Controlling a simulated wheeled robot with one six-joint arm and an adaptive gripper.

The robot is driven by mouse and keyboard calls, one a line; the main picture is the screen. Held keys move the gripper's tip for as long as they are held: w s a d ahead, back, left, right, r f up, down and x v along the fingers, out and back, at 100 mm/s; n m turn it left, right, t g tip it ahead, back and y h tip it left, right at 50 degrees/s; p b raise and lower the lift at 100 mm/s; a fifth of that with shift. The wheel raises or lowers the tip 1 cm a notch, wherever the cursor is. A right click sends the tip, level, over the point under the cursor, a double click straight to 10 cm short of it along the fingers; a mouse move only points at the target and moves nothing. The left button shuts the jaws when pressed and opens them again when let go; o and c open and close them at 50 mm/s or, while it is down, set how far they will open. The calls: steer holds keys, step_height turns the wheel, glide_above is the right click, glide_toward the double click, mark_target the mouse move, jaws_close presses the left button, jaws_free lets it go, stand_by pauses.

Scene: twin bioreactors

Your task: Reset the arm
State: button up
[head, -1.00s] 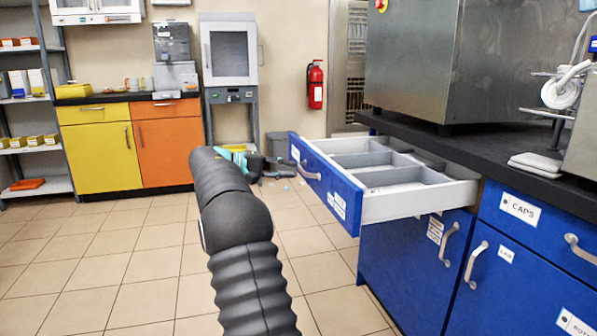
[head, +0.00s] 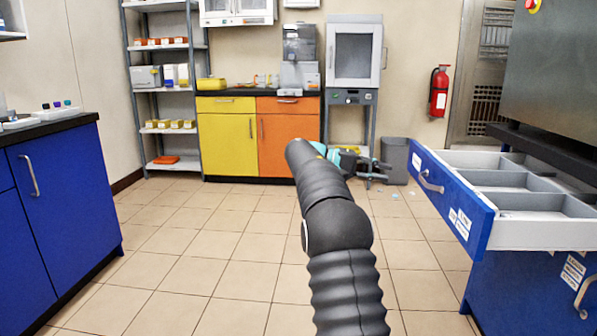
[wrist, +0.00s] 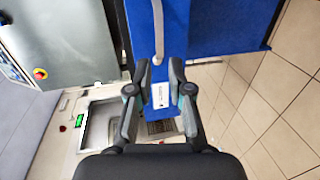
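My arm stretches forward in the head view, and my gripper (head: 362,165) is at its far end, small and partly hidden by the arm. In the wrist view my gripper (wrist: 160,68) has its two dark fingers apart, with nothing held between them. A blue surface with a metal handle and a white label shows beyond the fingers; I cannot tell its distance. In the head view an open blue drawer (head: 450,207) with grey compartments is to the right of my arm, and a gap of floor shows between them.
A blue cabinet (head: 68,195) stands at the left. The yellow cabinet (head: 228,143) and orange cabinet (head: 289,140) are at the back, beside a metal shelf (head: 165,90). A grey bin (head: 396,160) and fire extinguisher (head: 439,92) are at the back right. The tiled floor at left centre is clear.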

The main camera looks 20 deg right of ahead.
step_height(320, 180, down, 11)
steer(key=w+n+t+y, duration=0.2)
steer(key=w+n+t, duration=0.1)
steer(key=n, duration=0.1)
steer(key=s+a+f+n+t+y, duration=0.1)
steer(key=s+a+f+t+y, duration=0.15)
steer(key=s+a+f, duration=0.35)
steer(key=s+a+r+t+y+p, duration=0.15)
steer(key=s+a+y, duration=0.25)
steer(key=s+a, duration=0.5)
steer(key=s+a+t+y+p, duration=0.1)
steer(key=s+a+t+y, duration=0.15)
steer(key=s+a, duration=0.7)
steer(key=s+a+r+t+y+p, duration=0.1)
steer(key=s+a+r+t, duration=0.1)
steer(key=s+a, duration=0.3)
steer(key=s+a+r+t+y+p, duration=0.1)
steer(key=s+a+r+p, duration=0.1)
steer(key=s+a, duration=0.3)
steer(key=shift+s+a+r+n+t+y, duration=0.15)
steer(key=shift+a+r+n+t+y, duration=0.25)
steer(key=shift+a+r, duration=0.55)
